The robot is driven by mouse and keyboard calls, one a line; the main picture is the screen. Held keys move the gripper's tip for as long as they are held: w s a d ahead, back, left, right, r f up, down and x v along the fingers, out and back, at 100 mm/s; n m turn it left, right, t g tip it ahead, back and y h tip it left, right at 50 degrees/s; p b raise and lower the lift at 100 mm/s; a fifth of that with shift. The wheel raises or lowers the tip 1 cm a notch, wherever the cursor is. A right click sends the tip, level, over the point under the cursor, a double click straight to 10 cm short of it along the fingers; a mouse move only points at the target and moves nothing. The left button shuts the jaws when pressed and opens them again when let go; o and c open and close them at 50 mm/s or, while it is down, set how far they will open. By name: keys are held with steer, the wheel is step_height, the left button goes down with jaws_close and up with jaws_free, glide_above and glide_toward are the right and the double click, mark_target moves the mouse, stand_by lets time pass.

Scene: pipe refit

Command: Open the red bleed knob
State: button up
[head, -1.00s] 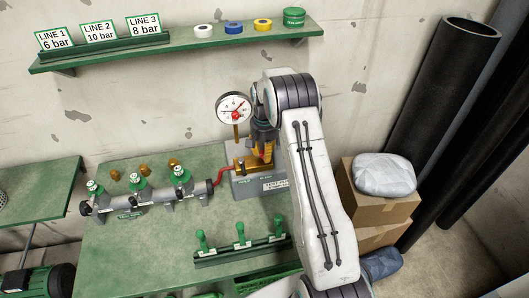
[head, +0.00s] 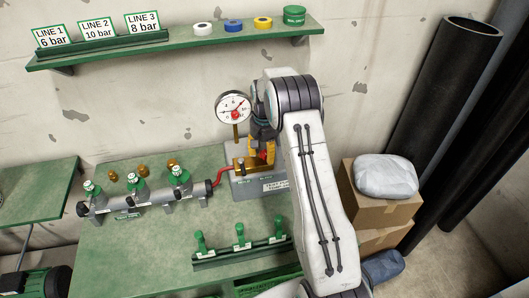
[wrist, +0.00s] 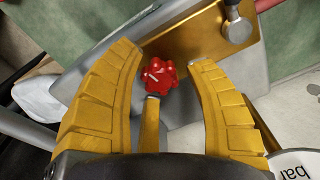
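The red bleed knob (wrist: 159,76) is a lobed red handle with a white mark on it, beside a brass block (wrist: 190,35) on a grey base. In the head view my gripper (head: 260,152) is low over the brass fitting, partly hidden by my arm, and the red knob (head: 263,156) shows between the fingers. A round pressure gauge (head: 233,107) with a red centre stands on the fitting just left of my gripper.
A pipe manifold (head: 135,201) with several green-capped valves lies left on the green bench, joined to the fitting by a red hose (head: 223,177). A rack of green handles (head: 240,252) stands in front. A shelf (head: 180,47) with pressure cards and tape rolls hangs behind.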

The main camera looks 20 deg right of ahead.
mark_target(264, 150)
step_height(264, 150, up, 12)
stand_by(0.9)
stand_by(0.5)
steer(key=shift+n+g, duration=0.3)
steer(key=shift+n, duration=0.6)
steer(key=s+f, duration=0.1)
steer(key=f, duration=0.2)
steer(key=s+f, duration=0.1)
steer(key=f, duration=0.1)
steer(key=shift+s+a+f, duration=0.3)
steer(key=shift+a, duration=0.05)
steer(key=s+a+r+n, duration=0.1)
steer(key=s+a+r, duration=0.2)
steer(key=s, duration=0.6)
steer(key=s+a+r+n, duration=0.1)
steer(key=s+a+r, duration=0.2)
steer(key=s, duration=0.7)
steer(key=s+a+r, duration=0.3)
steer(key=s, duration=0.6)
step_height(264, 150, up, 6)
steer(key=s+a+n+t, duration=0.1)
steer(key=s+a+t, duration=0.1)
steer(key=t, duration=0.3)
steer(key=shift+s+r+n, duration=0.2)
steer(key=shift+s+n, duration=0.1)
steer(key=shift+s, duration=0.05)
